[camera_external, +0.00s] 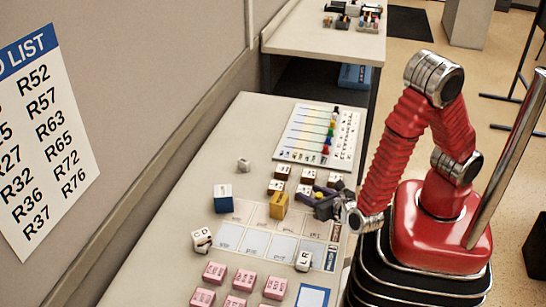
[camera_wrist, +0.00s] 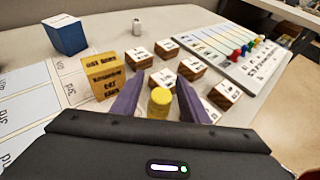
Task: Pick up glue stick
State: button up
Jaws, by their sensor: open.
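A short yellow cylinder (camera_wrist: 159,103), which looks like the glue stick, stands upright between my two purple fingers in the wrist view. My gripper (camera_wrist: 160,86) is open, with a finger on either side of it and a visible gap at each side. Its lower part is hidden behind my gripper body. In the external view my gripper (camera_external: 314,193) is low over the table at the right end of the card sheet, and only a small yellow spot shows between the fingers.
Wooden blocks with white tops (camera_wrist: 165,79) stand just beyond my fingers. A yellow block (camera_external: 278,205) and a blue block (camera_external: 223,198) stand to the left. A board with coloured pawns (camera_external: 320,133) lies behind. Pink blocks (camera_external: 245,279) fill the front.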

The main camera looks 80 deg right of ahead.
jog(key=shift+c, duration=0.6)
grip_shut()
